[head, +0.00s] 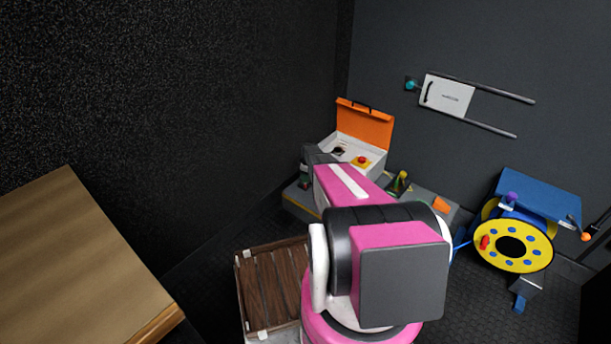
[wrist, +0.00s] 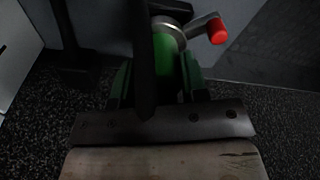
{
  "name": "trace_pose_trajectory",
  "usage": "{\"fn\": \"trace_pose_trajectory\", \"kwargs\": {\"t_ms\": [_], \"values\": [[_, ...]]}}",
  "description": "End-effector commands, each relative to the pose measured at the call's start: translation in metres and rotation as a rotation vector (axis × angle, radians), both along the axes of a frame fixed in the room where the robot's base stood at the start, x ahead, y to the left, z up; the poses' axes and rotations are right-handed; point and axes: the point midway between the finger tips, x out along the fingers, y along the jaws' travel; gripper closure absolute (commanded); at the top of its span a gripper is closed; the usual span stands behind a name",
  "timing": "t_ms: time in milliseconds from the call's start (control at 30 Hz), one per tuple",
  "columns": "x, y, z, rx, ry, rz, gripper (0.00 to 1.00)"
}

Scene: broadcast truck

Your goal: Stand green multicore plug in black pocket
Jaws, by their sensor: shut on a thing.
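The green multicore plug (wrist: 165,62) shows in the wrist view as a green body with a metal collar and a side lever ending in a red knob. My gripper (wrist: 155,95) is shut on it, and a dark upright bar covers part of its front. The plug looks roughly upright in this view. In the head view my pink arm hides the gripper and the held plug. I cannot pick out the black pocket for certain in either view.
An open case with an orange lid (head: 365,125) stands on a low grey unit. Beside it are a small green and yellow item (head: 399,182) and an orange piece (head: 441,204). A yellow cable drum (head: 485,254), a wooden crate (head: 245,306) and a wooden tabletop (head: 70,260) surround the arm.

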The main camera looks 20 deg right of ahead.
Motion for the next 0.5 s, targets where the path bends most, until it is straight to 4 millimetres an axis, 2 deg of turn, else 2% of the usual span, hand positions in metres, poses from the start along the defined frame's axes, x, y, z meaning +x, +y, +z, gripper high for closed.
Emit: {"fn": "trace_pose_trajectory", "kwargs": {"t_ms": [500], "values": [[0.0002,0.0000,-0.0085,0.000,0.000,0.000,0.79]]}}
